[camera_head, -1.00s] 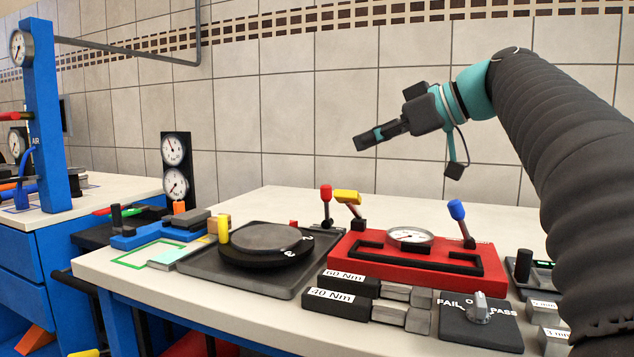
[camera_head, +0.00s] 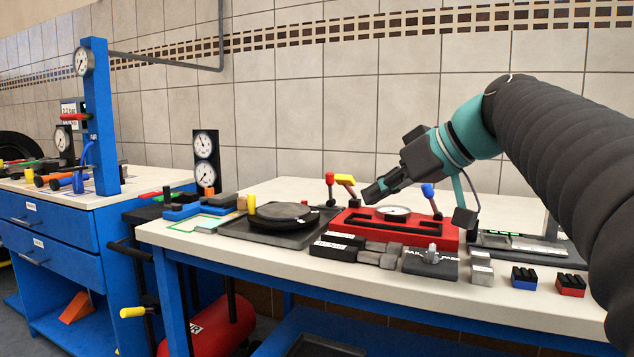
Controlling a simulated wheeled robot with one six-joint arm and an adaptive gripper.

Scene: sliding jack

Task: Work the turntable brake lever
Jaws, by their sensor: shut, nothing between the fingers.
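The turntable (camera_head: 284,214) is a dark round disc with a yellow peg (camera_head: 252,204), set on a grey tray (camera_head: 240,229) on the bench. A lever with a red knob (camera_head: 329,178) stands upright at the tray's back right. Which one is the brake lever is not labelled. My gripper (camera_head: 372,194) is shut and empty, pointing down-left, in front of the fixture's back part in the picture and right of both levers. It appears apart from them.
Twin gauges (camera_head: 206,158) stand at the left.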

